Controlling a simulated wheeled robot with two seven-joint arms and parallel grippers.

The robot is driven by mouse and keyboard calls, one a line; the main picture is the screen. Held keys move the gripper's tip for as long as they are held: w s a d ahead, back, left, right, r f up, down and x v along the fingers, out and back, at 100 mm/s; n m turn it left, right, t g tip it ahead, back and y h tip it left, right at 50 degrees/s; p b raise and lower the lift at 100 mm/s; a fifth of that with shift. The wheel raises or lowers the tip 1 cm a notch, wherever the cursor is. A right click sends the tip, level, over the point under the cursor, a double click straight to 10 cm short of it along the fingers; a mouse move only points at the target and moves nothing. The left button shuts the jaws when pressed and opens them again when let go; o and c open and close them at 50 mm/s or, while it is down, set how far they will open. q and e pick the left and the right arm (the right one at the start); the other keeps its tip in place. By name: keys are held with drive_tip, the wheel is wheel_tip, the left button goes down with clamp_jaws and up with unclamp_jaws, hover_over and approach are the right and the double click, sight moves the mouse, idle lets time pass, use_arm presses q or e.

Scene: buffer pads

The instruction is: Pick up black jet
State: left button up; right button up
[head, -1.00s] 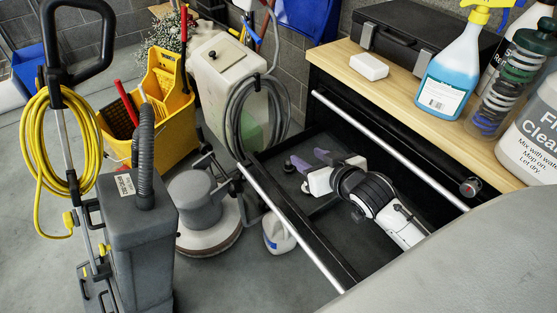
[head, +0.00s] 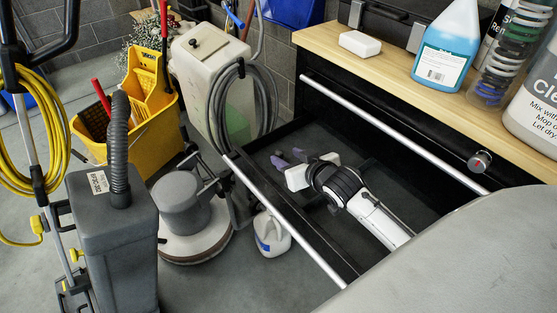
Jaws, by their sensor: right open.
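My right gripper (head: 287,157) is inside the open black drawer (head: 320,262), its two purple-grey fingers apart and pointing left. It looks empty, low over the dark drawer floor toward the drawer's back left. The white and black wrist comes in from the lower right. I cannot clearly pick out a black jet. Dark shapes on the drawer floor near and under the wrist blend into the black, and the wrist hides part of the floor. My left gripper is out of view.
A floor buffer (head: 190,215) and yellow mop bucket (head: 150,100) stand beyond.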

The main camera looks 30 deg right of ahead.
sight(279, 152)
drive_tip(key=b+x, duration=0.1)
drive_tip(key=x, duration=0.4)
clamp_jaws()
